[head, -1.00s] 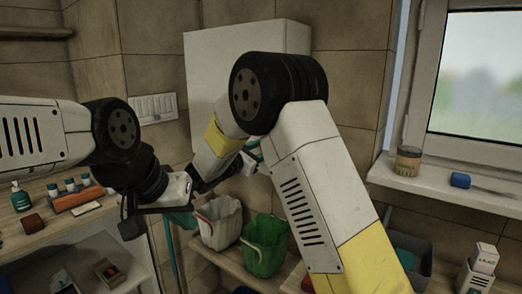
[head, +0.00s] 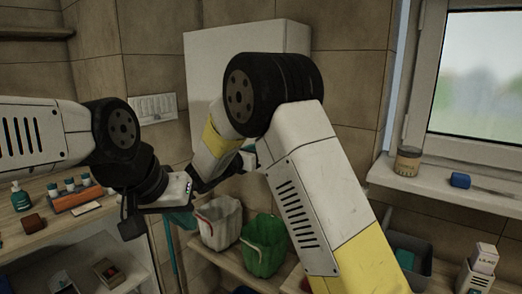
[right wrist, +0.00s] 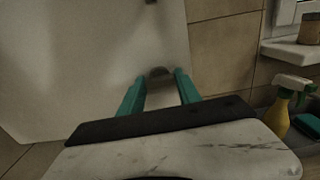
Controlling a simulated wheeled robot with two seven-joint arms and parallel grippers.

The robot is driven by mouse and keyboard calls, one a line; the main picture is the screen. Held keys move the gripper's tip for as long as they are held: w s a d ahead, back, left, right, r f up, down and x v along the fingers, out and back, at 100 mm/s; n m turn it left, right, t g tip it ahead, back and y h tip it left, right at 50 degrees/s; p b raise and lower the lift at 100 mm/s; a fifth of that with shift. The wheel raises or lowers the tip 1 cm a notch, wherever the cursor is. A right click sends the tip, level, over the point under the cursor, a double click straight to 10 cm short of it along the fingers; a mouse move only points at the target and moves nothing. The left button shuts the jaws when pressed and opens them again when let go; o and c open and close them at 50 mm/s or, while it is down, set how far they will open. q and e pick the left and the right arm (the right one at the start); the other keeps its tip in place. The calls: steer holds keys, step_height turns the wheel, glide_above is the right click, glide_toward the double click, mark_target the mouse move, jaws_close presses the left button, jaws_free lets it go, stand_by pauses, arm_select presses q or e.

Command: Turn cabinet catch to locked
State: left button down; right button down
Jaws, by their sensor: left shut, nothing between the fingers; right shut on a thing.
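The white cabinet (head: 225,70) hangs on the tiled wall in the head view. Its pale front (right wrist: 75,60) fills the left of the right wrist view. My right gripper (right wrist: 160,85) has its teal fingers on either side of a small metallic catch (right wrist: 160,72) near the cabinet's edge and is shut on it. Part of the catch is hidden between the fingers. In the head view my right arm hides the catch and most of the right gripper. My left gripper (head: 181,218) is shut and empty, low and apart from the cabinet.
Bottles and small items lie on the left shelf. A jar (head: 407,161) stands on the windowsill at right. A spray bottle (right wrist: 281,112) shows in the right wrist view.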

steer(key=c, duration=0.8)
jaws_free()
steer(key=shift+c, duration=0.2)
steer(key=v, duration=0.8)
steer(key=shift+w, duration=0.1)
